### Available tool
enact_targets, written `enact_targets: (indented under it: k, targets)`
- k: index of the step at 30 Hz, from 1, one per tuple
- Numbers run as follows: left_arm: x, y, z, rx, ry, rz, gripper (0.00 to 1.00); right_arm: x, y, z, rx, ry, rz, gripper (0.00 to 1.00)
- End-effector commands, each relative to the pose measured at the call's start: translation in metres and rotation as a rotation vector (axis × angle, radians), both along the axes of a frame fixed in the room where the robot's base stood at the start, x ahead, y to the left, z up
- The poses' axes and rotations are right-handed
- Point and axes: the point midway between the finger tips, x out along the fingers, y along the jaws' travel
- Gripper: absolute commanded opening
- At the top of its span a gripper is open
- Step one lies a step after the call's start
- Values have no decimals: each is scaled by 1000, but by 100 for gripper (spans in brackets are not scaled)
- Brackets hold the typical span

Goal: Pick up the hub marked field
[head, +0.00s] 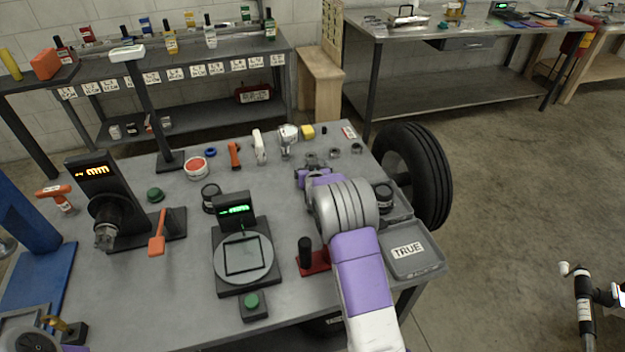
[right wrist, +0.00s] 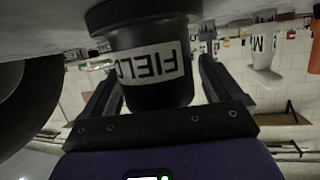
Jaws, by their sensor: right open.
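The hub marked FIELD (right wrist: 152,66) is a black cylinder with a wider flange and a white label, seen upside down in the right wrist view. It stands against the grey surface at the top of that picture. My right gripper (right wrist: 155,88) is open, with one finger on each side of the hub; I cannot tell whether either touches it. In the head view my right gripper (head: 314,176) is low over the back right of the table, mostly hidden by my wrist, and I cannot make out the FIELD label there.
A tray marked TRUE (head: 415,262) sits at the table's right edge, near a black tyre (head: 428,170). Another dark cylinder (head: 384,196) stands right of my wrist. A red stand with a black post (head: 305,252) and a scale (head: 243,258) are to the left.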

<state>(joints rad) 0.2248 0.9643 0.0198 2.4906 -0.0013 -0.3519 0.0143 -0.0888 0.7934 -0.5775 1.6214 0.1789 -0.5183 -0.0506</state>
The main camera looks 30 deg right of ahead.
Motion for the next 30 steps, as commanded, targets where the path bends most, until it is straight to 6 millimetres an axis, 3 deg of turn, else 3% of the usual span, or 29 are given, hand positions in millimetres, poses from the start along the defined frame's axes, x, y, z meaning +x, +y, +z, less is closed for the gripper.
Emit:
enact_targets:
  k: [2, 18, 26, 30]
  targets:
    - [0, 0, 0, 0, 0, 0, 0, 0, 0, 0, 0, 0, 0, 86]
    - [0, 0, 0, 0, 0, 0, 0, 0, 0, 0, 0, -1, 0, 4]
    - [0, 0, 1, 0, 0, 0, 0, 1, 0, 5, -2, -8, 0, 3]
    - [0, 0, 5, 0, 0, 0, 0, 1, 0, 22, -3, -11, 1, 3]
